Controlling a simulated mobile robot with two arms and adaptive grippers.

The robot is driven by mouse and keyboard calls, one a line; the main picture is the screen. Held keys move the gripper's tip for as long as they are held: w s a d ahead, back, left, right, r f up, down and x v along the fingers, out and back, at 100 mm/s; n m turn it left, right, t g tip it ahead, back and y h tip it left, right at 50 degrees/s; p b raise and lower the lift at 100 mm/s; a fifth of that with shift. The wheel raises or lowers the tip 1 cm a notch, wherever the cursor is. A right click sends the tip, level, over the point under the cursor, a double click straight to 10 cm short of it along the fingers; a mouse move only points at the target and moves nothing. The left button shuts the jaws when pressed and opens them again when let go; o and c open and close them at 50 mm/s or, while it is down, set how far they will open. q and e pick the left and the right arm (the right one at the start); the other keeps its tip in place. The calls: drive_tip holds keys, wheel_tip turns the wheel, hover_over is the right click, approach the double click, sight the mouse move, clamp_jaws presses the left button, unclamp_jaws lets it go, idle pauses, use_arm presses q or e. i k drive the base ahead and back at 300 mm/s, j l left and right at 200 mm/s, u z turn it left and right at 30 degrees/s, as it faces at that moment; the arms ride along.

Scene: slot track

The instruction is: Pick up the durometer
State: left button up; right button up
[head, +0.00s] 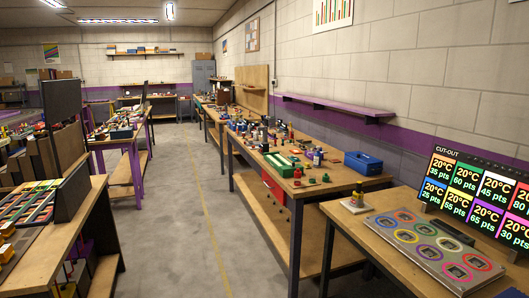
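I cannot pick out the durometer for certain; the small items on the benches are too small to tell apart. Many small tools, bottles and parts stand on the long wooden workbench (345,183) along the right wall. A grey board (440,262) with several coloured rings lies on that table. Neither of my grippers is in view.
A lit CUT-OUT display (470,190) stands at the right. A blue bin (363,163) sits on the long bench's near end. Benches with dark panels (66,135) line the left. The grey floor aisle (180,200) between is clear. A purple shelf (335,106) juts from the wall.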

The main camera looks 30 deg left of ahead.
sight(266, 144)
drive_tip(key=i+j+u, duration=0.1)
drive_tip(key=i+j, duration=0.4)
drive_tip(key=i+j+u, duration=0.1)
drive_tip(key=i+j, duration=0.4)
drive_tip(key=i+j+u, duration=0.1)
drive_tip(key=i+j, duration=0.35)
drive_tip(key=i+j+u, duration=0.1)
drive_tip(key=i+j, duration=0.3)
drive_tip(key=i, duration=0.2)
drive_tip(key=i+j, duration=0.35)
drive_tip(key=i, duration=0.2)
drive_tip(key=i+j+u, duration=0.15)
drive_tip(key=i+j, duration=0.2)
drive_tip(key=i, duration=0.2)
drive_tip(key=i+j+z, duration=0.25)
drive_tip(key=i+j, duration=0.2)
drive_tip(key=i, duration=0.35)
drive_tip(key=i+j+z, duration=0.25)
drive_tip(key=i+j, duration=0.35)
drive_tip(key=i, duration=0.1)
